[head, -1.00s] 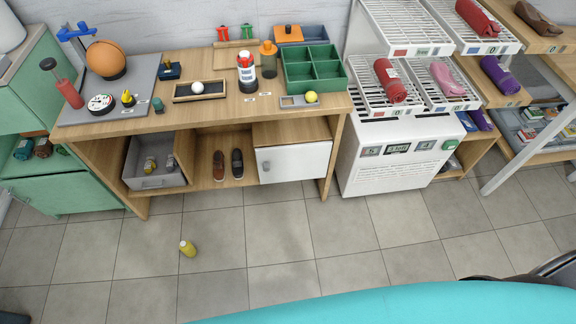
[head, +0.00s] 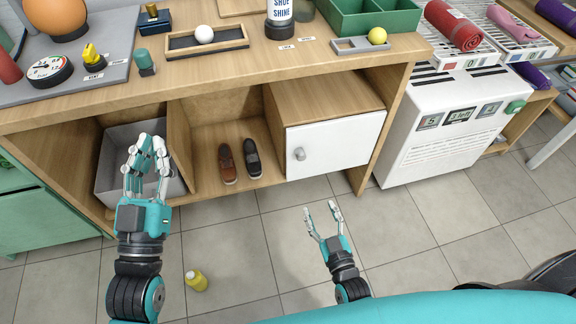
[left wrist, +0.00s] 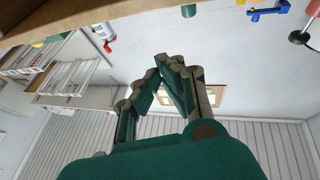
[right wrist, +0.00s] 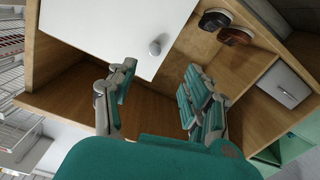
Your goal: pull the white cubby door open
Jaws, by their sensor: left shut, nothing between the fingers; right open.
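The white cubby door (head: 335,144) is shut on the right compartment under the wooden bench. Its round grey knob (head: 299,153) is near the door's left edge. My right gripper (head: 321,211) is open and empty, in front of and below the door, apart from the knob. In the right wrist view the door (right wrist: 120,28) is at the upper left, and the knob (right wrist: 154,47) shows ahead, between the lines of the open fingers (right wrist: 158,95). My left gripper (head: 147,150) is shut and empty, raised in front of the grey bin; its fingers (left wrist: 168,65) point up towards the wall in the left wrist view.
A grey bin (head: 112,180) and a pair of shoes (head: 238,160) sit in the open compartments left of the door. A white rack unit (head: 440,130) stands right of the bench. The floor before the door is clear.

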